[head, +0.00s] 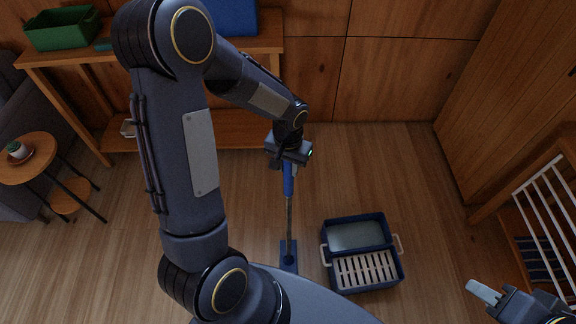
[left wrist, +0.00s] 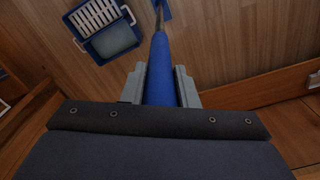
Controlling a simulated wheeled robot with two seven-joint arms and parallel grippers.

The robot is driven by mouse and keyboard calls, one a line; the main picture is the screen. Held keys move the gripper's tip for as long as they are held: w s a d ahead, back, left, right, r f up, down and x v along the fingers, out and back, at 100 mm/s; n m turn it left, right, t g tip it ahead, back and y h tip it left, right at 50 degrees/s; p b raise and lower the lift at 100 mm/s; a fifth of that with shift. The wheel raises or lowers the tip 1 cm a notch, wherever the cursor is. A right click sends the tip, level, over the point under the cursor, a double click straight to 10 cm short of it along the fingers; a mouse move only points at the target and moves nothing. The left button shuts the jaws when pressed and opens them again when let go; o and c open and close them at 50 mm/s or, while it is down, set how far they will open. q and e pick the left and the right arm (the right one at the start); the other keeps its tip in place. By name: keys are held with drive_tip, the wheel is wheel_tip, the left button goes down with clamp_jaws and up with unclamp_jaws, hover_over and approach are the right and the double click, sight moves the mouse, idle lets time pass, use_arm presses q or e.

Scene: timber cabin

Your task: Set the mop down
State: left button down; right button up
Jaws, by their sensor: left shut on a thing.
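The mop has a blue grip (head: 288,180), a thin pole (head: 289,218) and a blue head (head: 288,262) low near the floor. It stands about upright in the head view; whether its head touches the floor I cannot tell. My left gripper (head: 288,160) is shut on the blue grip near its top. In the left wrist view the blue grip (left wrist: 160,72) runs between both fingers, with the mop head (left wrist: 163,10) at the top edge. My right gripper (head: 484,292) is at the lower right, away from the mop; its finger gap is not clear.
A blue bucket with a slatted wringer (head: 366,270) stands on the floor just right of the mop head. A wooden shelf table (head: 200,50) with a green crate (head: 62,28) is behind. A round side table (head: 28,165) is left. A rack (head: 545,200) is right.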

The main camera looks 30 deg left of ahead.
use_arm(q)
drive_tip(key=shift+f, duration=0.15)
drive_tip(key=c, duration=1.1)
unclamp_jaws()
drive_tip(key=shift+c, duration=0.2)
wheel_tip(320, 180, up, 11)
drive_tip(key=shift+r, duration=0.1)
drive_tip(key=shift+s+r, duration=0.2)
drive_tip(key=shift+r, duration=0.45)
drive_tip(key=s+d+r+t+h, duration=0.2)
drive_tip(key=s, duration=0.6)
drive_tip(key=s+d+r+t+h, duration=0.1)
drive_tip(key=s+d+r+t, duration=0.1)
drive_tip(key=s, duration=0.6)
drive_tip(key=shift+s+r+t+h, duration=0.3)
drive_tip(key=shift+r+t+h, duration=0.1)
drive_tip(key=shift+r+t, duration=0.35)
